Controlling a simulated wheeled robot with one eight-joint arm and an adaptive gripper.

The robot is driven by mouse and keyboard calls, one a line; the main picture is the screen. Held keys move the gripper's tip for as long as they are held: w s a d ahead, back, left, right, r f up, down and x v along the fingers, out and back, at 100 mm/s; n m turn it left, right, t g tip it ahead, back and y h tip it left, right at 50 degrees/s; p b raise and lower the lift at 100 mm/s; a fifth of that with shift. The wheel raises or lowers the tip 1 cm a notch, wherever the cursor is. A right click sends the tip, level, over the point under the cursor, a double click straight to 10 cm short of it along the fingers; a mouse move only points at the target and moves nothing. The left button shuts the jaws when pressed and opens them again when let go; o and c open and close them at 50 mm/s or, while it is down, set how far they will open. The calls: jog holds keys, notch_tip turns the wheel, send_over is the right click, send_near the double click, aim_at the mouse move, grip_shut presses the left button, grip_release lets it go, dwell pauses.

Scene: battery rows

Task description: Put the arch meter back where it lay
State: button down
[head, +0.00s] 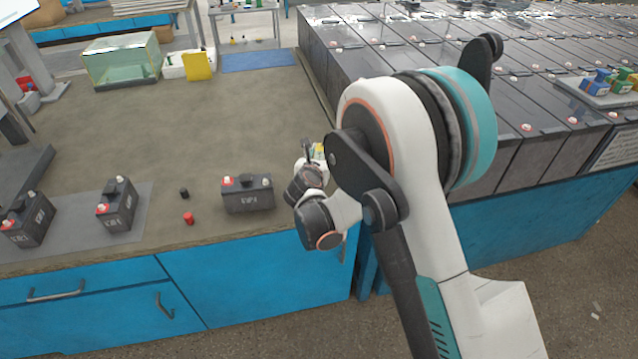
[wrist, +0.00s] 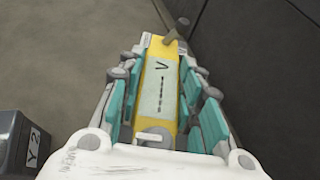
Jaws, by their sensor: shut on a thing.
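The arch meter (wrist: 161,95) is a yellow block with a pale face marked "V" and a row of dark marks. It lies lengthwise between the teal-padded fingers of my gripper (wrist: 165,78), which is shut on it. A grey knob shows at its far end. In the head view my gripper (head: 312,160) is over the right part of the bench, right of a dark battery, and only a small yellow bit of the meter (head: 319,150) shows. My arm hides the rest. I cannot tell whether the meter touches the bench.
A dark battery (head: 247,194) stands just left of my gripper. A black cap (head: 184,193) and a red cap (head: 188,218) lie further left, near more batteries (head: 117,204). Tall battery rows (head: 355,75) edge the right. The bench middle is clear; a glass tank (head: 120,62) stands behind.

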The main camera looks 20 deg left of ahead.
jog(key=shift+f+b, duration=1.2)
jog(key=shift+f, duration=2.7)
jog(key=shift+f, duration=0.1)
jog(key=c, duration=1.1)
grip_release()
jog(key=shift+s+r, duration=0.25)
jog(key=shift+s, duration=0.1)
jog(key=p+v, duration=0.3)
jog(key=v, duration=0.8)
jog(key=shift+s+d, duration=0.1)
jog(key=shift+s, duration=0.1)
